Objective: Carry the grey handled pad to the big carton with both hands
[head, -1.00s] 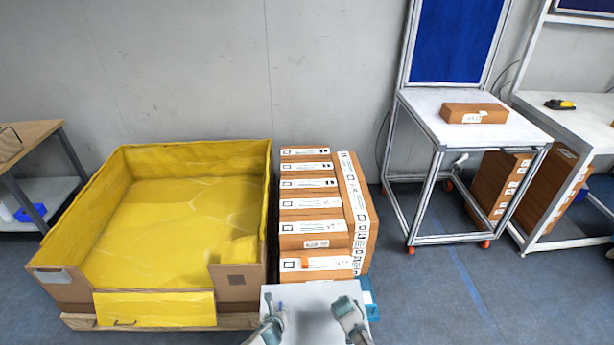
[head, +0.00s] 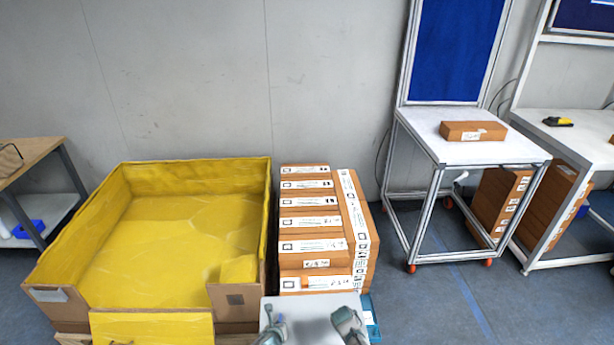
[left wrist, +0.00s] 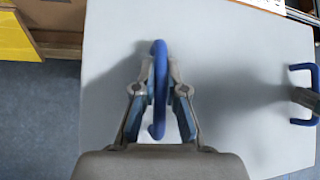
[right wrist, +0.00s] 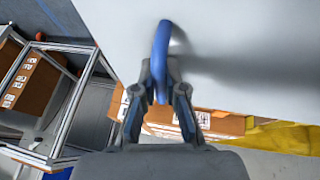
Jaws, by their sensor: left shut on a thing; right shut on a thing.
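The grey pad (head: 309,309) is at the bottom middle of the head view, in front of the stacked boxes. My left gripper (head: 275,328) is shut on one of its blue handles, which shows in the left wrist view (left wrist: 158,90). My right gripper (head: 348,322) is shut on the other blue handle, seen in the right wrist view (right wrist: 161,60). The big carton (head: 236,300), lined with yellow, stands open-topped to the left of the pad. Its low front flap (head: 152,328) faces me. The pad's near edge is cut off by the frame.
Several orange-brown boxes (head: 313,247) with white labels stand stacked between the carton and the white cart (head: 468,150). A single box (head: 473,131) lies on the cart. A scanner (head: 558,122) is on the right table. A wooden table (head: 28,140) stands at left. Floor is clear at lower right.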

